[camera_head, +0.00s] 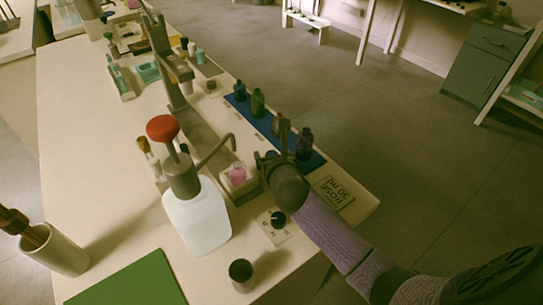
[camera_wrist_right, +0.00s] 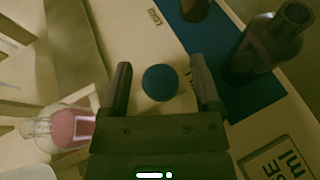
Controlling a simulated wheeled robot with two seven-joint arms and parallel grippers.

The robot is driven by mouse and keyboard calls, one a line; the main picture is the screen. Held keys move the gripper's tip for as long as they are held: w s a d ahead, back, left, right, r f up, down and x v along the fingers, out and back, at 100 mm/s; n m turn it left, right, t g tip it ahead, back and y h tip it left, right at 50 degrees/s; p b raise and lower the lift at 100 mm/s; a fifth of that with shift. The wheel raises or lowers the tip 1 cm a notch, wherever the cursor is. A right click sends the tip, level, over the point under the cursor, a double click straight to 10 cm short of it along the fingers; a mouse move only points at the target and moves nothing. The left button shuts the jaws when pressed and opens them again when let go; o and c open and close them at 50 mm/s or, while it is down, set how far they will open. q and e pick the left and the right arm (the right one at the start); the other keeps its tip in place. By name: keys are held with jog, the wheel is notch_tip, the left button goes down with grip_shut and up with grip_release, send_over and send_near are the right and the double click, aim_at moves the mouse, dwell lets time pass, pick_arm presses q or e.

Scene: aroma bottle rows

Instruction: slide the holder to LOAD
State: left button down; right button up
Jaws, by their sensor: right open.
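A small pale holder (camera_head: 233,188) with a pink bottle (camera_head: 238,174) stands beside the white jug, left of my right gripper (camera_head: 271,142). In the right wrist view the pink bottle (camera_wrist_right: 68,130) is left of the fingers. A round blue top (camera_wrist_right: 160,82), like a knob, shows between the two spread fingers, with a gap on each side. I cannot tell whether it belongs to the holder. The word LOAD (camera_wrist_right: 155,17) is printed on the pale surface beyond. My right gripper is open and empty. My left gripper is not in view.
Dark bottles (camera_head: 304,143) stand on a blue strip (camera_head: 318,161) close to my right gripper. A ROSE 30 ml card (camera_head: 334,192), a white jug with a red top (camera_head: 197,218), a dark cup (camera_head: 241,272) and a green mat (camera_head: 125,285) are nearby.

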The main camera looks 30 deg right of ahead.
grip_shut()
dwell(0.5)
dwell(0.8)
